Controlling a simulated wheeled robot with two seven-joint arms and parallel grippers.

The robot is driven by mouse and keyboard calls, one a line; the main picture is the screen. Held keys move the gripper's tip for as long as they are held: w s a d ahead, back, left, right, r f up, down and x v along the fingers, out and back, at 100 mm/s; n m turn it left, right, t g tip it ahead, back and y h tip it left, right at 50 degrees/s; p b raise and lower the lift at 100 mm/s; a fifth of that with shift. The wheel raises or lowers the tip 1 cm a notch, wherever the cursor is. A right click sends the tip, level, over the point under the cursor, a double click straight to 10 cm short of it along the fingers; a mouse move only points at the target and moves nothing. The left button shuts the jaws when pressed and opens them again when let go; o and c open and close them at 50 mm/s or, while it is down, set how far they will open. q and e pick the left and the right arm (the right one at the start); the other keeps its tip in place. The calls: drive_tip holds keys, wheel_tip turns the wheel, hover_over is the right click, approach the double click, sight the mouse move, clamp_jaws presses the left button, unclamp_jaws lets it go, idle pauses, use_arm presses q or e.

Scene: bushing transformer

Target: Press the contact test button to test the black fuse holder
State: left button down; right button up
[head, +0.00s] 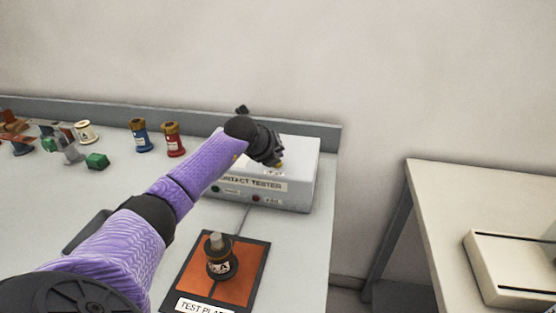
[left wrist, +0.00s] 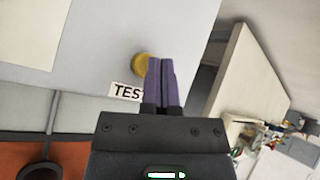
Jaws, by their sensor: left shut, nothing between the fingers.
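The contact tester (head: 300,170) is a light grey box on the bench, with a green and a red lamp on its front. Its yellow button (left wrist: 143,65) is on the top face beside a "TEST" label (left wrist: 125,92); in the head view it is mostly hidden by my gripper. My left gripper (head: 278,162) is shut and empty over the box top. In the left wrist view its fingertips (left wrist: 162,65) appear right beside the button; I cannot tell whether they touch it. The black fuse holder (head: 220,258) stands upright on the orange test plate (head: 243,278). My right gripper is not in view.
A blue (head: 141,136), a red (head: 173,140) and a cream holder (head: 86,132) stand at the back left of the bench. A second table (head: 480,190) with a pale tray (head: 515,268) is at the right, across a gap.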

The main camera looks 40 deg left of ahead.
use_arm(q)
drive_tip(key=shift+f, duration=0.45)
drive_tip(key=shift+r, duration=0.5)
wheel_tip(320, 180, up, 6)
drive_tip(key=p, duration=0.5)
drive_tip(key=shift+r+p, duration=0.15)
drive_tip(key=shift+p, duration=0.25)
drive_tip(key=shift+f, duration=0.2)
